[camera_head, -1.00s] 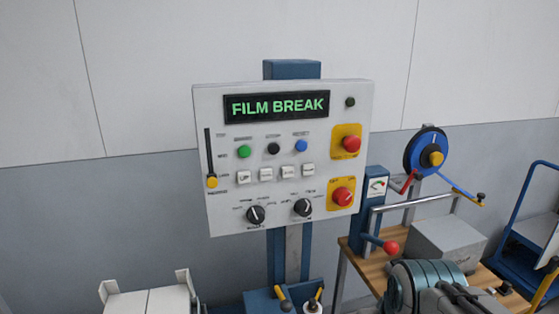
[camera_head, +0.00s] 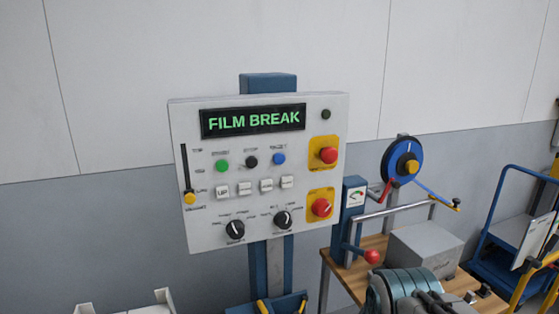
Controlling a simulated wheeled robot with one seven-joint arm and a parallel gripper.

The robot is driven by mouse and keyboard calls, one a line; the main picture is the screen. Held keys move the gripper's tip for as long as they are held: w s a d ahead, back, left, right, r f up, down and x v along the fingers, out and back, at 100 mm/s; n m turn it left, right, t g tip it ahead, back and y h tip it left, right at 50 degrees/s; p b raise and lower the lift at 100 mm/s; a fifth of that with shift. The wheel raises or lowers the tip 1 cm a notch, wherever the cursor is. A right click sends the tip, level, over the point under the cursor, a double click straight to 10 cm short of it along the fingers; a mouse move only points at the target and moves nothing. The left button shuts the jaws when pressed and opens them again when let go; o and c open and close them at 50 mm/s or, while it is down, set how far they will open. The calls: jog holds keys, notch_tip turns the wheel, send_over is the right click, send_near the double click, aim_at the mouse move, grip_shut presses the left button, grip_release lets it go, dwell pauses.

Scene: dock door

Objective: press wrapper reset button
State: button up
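A white control panel (camera_head: 300,200) on a blue post (camera_head: 268,83) faces me in the middle of the view. Its display (camera_head: 253,120) reads "FILM BREAK" in green. Below the display are a green button (camera_head: 222,166), a black button (camera_head: 251,161) and a blue button (camera_head: 279,158). Their small labels are too blurred to read surely; the one over the blue button may say reset. Several white square keys sit under them. Two red mushroom buttons on yellow plates are at the right: an upper one (camera_head: 328,155) and a lower one (camera_head: 321,207). My gripper's fingers do not show.
A slider (camera_head: 189,197) and two black knobs are on the panel. Right of it, a wooden bench (camera_head: 347,277) carries a blue reel (camera_head: 404,160), a red-knobbed lever (camera_head: 372,257) and a grey box (camera_head: 425,250). A blue cart (camera_head: 492,250) stands far right.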

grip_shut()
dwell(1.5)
